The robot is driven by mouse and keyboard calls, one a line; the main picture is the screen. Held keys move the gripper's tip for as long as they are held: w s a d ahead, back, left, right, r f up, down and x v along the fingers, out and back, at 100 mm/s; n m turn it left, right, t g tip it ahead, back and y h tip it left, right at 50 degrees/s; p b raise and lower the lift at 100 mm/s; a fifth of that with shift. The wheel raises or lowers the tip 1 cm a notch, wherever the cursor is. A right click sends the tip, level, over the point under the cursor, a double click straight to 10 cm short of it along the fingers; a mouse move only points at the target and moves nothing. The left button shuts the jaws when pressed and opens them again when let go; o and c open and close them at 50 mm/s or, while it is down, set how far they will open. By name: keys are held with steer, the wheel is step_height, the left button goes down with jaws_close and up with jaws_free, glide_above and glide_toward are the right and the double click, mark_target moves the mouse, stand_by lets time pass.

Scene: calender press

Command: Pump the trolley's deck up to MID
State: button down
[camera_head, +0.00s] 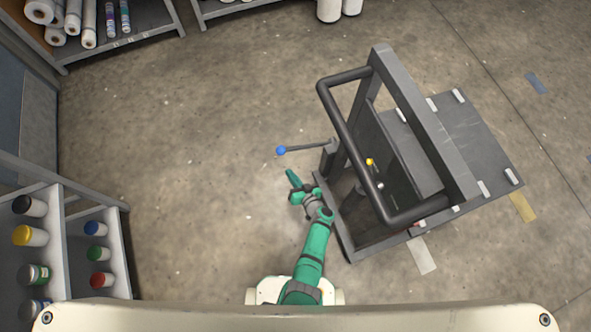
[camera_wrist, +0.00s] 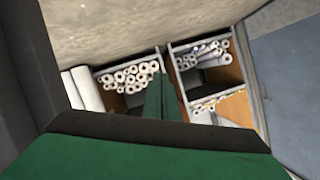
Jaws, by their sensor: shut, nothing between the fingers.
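The trolley stands right of centre in the head view, with a dark deck (camera_head: 470,135), a grey upright frame and a black push handle (camera_head: 345,120). A lever with a blue ball knob (camera_head: 281,150) sticks out to the left from the frame's base. A small yellow knob (camera_head: 369,161) shows on the frame's panel. My gripper (camera_head: 290,174) is shut and empty, just below the blue knob and apart from it. In the wrist view the green fingers (camera_wrist: 158,100) show together. The deck's height marks cannot be made out.
A shelf with paint cans (camera_head: 30,236) stands at the left. A rack of rolls (camera_head: 75,25) stands at the top left; rolls also show in the wrist view (camera_wrist: 130,75). Tape marks (camera_head: 422,256) lie near the trolley. The floor left of the lever is clear.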

steer(key=v, duration=0.3)
steer(key=shift+s+d+r, duration=0.15)
steer(key=shift+d+r, duration=0.05)
steer(key=shift+r, duration=0.25)
steer(key=shift+r, duration=0.1)
stand_by(0.4)
steer(key=m+y, duration=0.3)
steer(key=m, duration=0.1)
glide_toward(292, 149)
step_height(292, 149, up, 4)
steer(key=s, duration=0.2)
steer(key=shift+w, duration=0.1)
steer(key=x, duration=1)
steer(key=shift+f, duration=0.25)
